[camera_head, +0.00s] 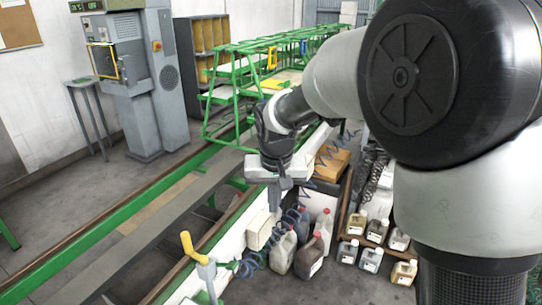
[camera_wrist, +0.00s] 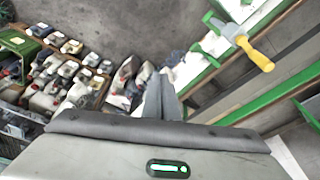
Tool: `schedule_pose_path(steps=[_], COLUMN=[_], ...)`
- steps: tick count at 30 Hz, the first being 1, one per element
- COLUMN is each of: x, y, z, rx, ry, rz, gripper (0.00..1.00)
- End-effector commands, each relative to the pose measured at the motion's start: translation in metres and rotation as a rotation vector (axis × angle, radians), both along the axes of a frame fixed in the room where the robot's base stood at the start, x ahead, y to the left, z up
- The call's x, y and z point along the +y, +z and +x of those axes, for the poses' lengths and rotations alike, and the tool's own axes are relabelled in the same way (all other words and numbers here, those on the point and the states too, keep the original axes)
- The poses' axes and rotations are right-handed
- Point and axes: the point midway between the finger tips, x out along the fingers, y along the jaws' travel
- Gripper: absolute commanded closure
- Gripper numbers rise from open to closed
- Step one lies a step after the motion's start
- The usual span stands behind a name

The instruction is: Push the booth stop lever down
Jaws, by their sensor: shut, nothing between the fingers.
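In the wrist view the yellow handle (camera_wrist: 257,55) lies at the upper right, joined to a grey bracket. My gripper (camera_head: 274,205) points down, to the right of the lever and apart from it. Its fingers (camera_wrist: 164,88) are together with nothing between them. The lower end of the post is cut off in the head view.
A green-edged conveyor rail (camera_head: 80,258) runs along the left. Several jugs (camera_head: 310,255) and small bottles (camera_head: 372,258) stand on the floor below and right of my gripper. A blue coiled hose (camera_head: 250,264) lies near the lever. A grey machine (camera_head: 150,90) stands at the back left.

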Motion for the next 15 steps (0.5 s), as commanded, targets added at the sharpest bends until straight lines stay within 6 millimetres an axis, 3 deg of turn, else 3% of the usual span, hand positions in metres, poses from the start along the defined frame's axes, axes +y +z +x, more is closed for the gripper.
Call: schedule_pose_path(steps=[1,6,10,15], x=[0.025,0.087,0.116,0.133], y=[-0.034,-0.118,-0.165,-0.195], z=[0.009,0.024,0.024,0.021], rx=[0.032,0.088,0.117,0.133], ry=[0.017,0.037,0.046,0.051], rz=[-0.007,-0.017,-0.024,-0.029], gripper=[1.0,1.0,1.0,1.0])
